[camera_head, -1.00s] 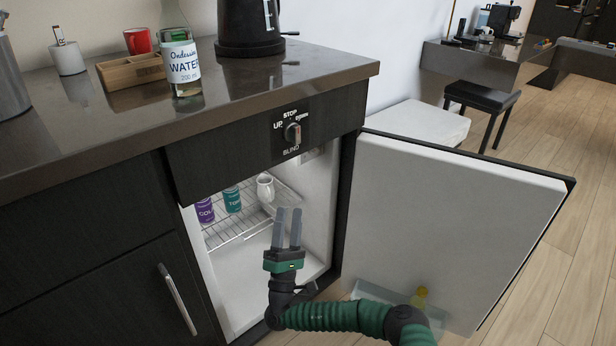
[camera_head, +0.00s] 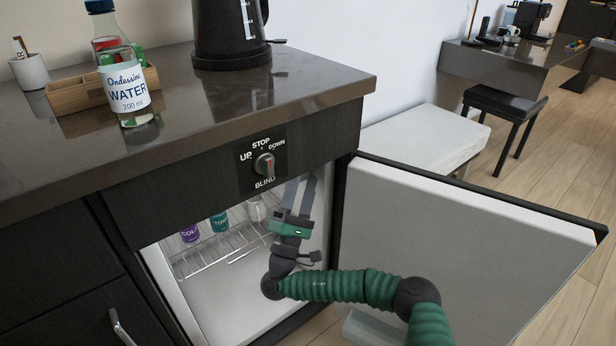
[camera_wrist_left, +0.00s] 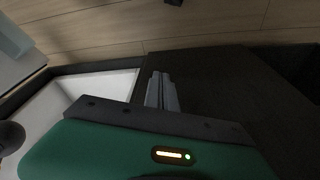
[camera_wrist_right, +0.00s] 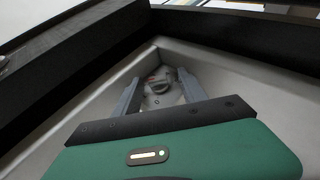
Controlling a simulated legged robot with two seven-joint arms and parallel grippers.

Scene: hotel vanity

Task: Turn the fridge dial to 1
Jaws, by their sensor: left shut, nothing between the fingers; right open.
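The fridge dial (camera_wrist_right: 158,86) shows in the right wrist view as a round grey knob with a reddish mark, in the fridge's upper inner corner. Its numbers are too small to read. In the head view I cannot make it out behind my gripper and the cabinet edge. My right gripper (camera_head: 299,182) is open inside the fridge opening, pointing up; in the right wrist view its fingertips (camera_wrist_right: 158,79) frame the dial, apparently with nothing between them. My left gripper (camera_wrist_left: 162,76) is shut and empty before a dark cabinet panel, outside the head view.
The fridge door (camera_head: 455,225) stands open to the right. A separate BLIND knob (camera_head: 264,166) is on the cabinet front above. Cans (camera_head: 220,222) and a pale mug (camera_head: 256,208) stand on the wire shelf (camera_head: 205,255). A water bottle (camera_head: 126,85) and kettle (camera_head: 230,30) are on the counter.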

